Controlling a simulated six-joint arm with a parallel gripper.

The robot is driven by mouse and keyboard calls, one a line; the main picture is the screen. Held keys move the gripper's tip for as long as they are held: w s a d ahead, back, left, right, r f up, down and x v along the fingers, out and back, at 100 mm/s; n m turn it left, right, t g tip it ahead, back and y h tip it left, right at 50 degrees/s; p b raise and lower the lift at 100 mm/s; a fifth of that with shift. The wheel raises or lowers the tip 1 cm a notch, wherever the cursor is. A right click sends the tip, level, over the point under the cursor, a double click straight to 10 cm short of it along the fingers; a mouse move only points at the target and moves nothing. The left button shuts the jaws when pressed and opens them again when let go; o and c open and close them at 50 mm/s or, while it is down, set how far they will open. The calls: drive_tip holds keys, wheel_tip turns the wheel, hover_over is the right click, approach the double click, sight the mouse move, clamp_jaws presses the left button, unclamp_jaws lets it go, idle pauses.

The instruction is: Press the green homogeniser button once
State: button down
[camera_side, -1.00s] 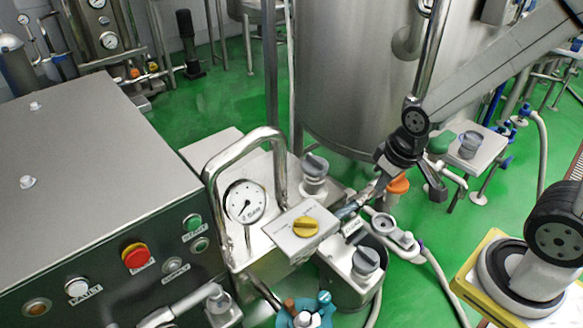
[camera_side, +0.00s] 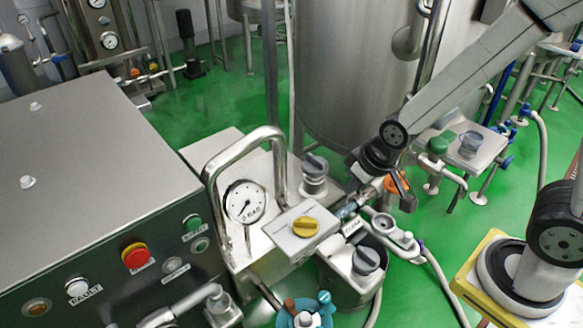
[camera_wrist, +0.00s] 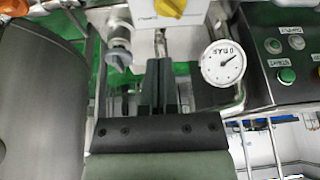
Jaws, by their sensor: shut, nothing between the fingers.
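The green button (camera_side: 191,223) sits on the dark front panel of the steel cabinet, above a label, in the side view. It also shows in the wrist view (camera_wrist: 286,75) at the right. My gripper (camera_side: 356,168) is well to the right of it, near the tank's lower front and behind the yellow-knob box. In the wrist view its dark fingers (camera_wrist: 158,65) are together and empty, with the gauge to their right. The fingers are apart from the button. Their tips are hard to make out in the side view.
A pressure gauge (camera_side: 245,202) and a bent steel pipe loop (camera_side: 213,172) stand between my gripper and the panel. A box with a yellow knob (camera_side: 305,227) is in front. A red emergency button (camera_side: 135,255) and a white button (camera_side: 78,289) share the panel.

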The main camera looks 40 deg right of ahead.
drive_tip(key=w+a+f+n+t+y, duration=0.1)
drive_tip(key=w+a+t, duration=0.15)
drive_tip(key=a, duration=0.45)
drive_tip(key=w+a+f+n+t+y, duration=0.1)
drive_tip(key=w+a+y, duration=0.15)
drive_tip(key=a, duration=0.35)
drive_tip(key=n+t+y, duration=0.2)
drive_tip(key=y, duration=0.1)
approach(191, 230)
drive_tip(key=s+a+f, duration=0.2)
drive_tip(key=s+f, duration=0.2)
drive_tip(key=s, duration=0.1)
drive_tip(key=shift+s+a+r+y, duration=0.1)
drive_tip(key=shift+s+a+y, duration=0.05)
drive_tip(key=shift+a, duration=0.3)
drive_tip(key=shift+s+a+r+y, duration=0.1)
drive_tip(key=shift+s+a, duration=0.05)
drive_tip(key=shift+a, duration=0.25)
drive_tip(key=shift+w, duration=0.2)
drive_tip(key=w, duration=0.8)
drive_tip(key=shift+w, duration=0.2)
drive_tip(key=shift+w, duration=0.9)
idle(1.3)
drive_tip(key=shift+s, duration=0.9)
